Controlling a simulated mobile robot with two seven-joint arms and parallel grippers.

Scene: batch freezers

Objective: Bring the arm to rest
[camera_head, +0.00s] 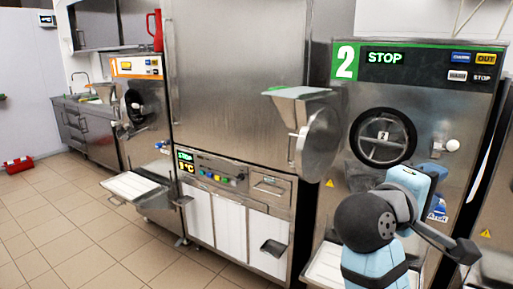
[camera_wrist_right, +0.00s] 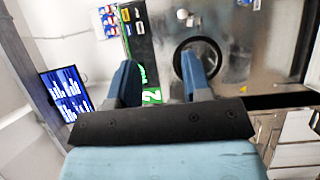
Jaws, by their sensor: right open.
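My right arm comes in at the lower right of the head view, with light blue and black links. My right gripper (camera_head: 437,190) is partly hidden behind its own wrist, in front of the machine marked 2 (camera_head: 345,120). In the right wrist view its two blue fingers (camera_wrist_right: 158,78) stand apart with nothing between them. The round door (camera_wrist_right: 197,62) of machine 2 shows beyond the fingers, and no contact is visible. My left gripper is in neither view.
A steel hopper with a round lid (camera_head: 318,140) sticks out left of machine 2. Machine 1 (camera_head: 138,68) stands further left with a tray (camera_head: 130,186) in front. A red jug (camera_head: 155,30) stands above. The tiled floor (camera_head: 60,225) at left is clear, except a red box (camera_head: 18,164).

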